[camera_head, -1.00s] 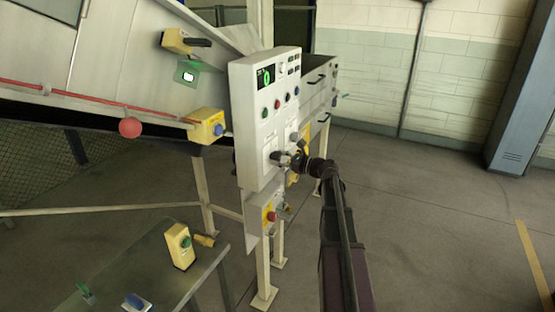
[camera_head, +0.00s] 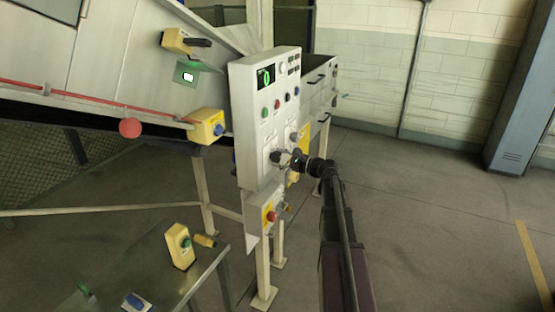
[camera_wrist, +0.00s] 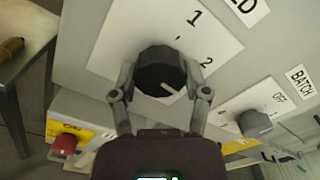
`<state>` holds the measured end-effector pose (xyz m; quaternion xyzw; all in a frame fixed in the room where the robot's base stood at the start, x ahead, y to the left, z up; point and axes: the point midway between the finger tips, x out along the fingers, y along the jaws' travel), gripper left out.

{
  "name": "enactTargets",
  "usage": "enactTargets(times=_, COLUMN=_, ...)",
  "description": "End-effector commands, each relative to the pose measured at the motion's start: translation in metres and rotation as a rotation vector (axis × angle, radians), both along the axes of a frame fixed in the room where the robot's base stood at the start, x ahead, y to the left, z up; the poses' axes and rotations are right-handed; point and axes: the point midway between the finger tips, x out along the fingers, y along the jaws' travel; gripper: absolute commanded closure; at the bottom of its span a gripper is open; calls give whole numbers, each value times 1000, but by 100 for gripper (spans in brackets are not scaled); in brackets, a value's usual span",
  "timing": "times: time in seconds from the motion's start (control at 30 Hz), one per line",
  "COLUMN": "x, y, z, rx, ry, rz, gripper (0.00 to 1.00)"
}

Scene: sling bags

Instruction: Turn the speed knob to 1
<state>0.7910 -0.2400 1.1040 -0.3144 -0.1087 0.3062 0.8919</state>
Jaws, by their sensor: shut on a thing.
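The speed knob (camera_wrist: 160,70) is a round black dial on a white plate (camera_wrist: 115,47) marked 1 and 2, in the wrist view. The label above is cut off to a "D". A white line on the knob's face shows at its lower right, below the 2; the 1 is above the knob. My gripper (camera_wrist: 160,77) has one finger on each side of the knob and is shut on it. In the head view my gripper (camera_head: 291,160) is at the lower part of the grey control panel (camera_head: 247,125), and it hides the knob.
A smaller grey knob (camera_wrist: 255,123) marked OFF, with a BATCH label, is to the right in the wrist view. A red button (camera_wrist: 65,144) on yellow is at lower left. The panel's display (camera_head: 266,77) shows a green digit, apparently 0. A table (camera_head: 150,262) stands at lower left.

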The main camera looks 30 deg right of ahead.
Motion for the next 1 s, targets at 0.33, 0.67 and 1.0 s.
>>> enactTargets(times=0.33, x=-2, y=1, z=-1, rx=-264, ry=-199, rz=3, gripper=87)
enactTargets(times=0.67, x=-2, y=1, z=-1, rx=-511, ry=-392, rz=4, gripper=87)
enactTargets(times=1.0, x=-2, y=1, z=-1, rx=-765, ry=-590, rz=5, gripper=87)
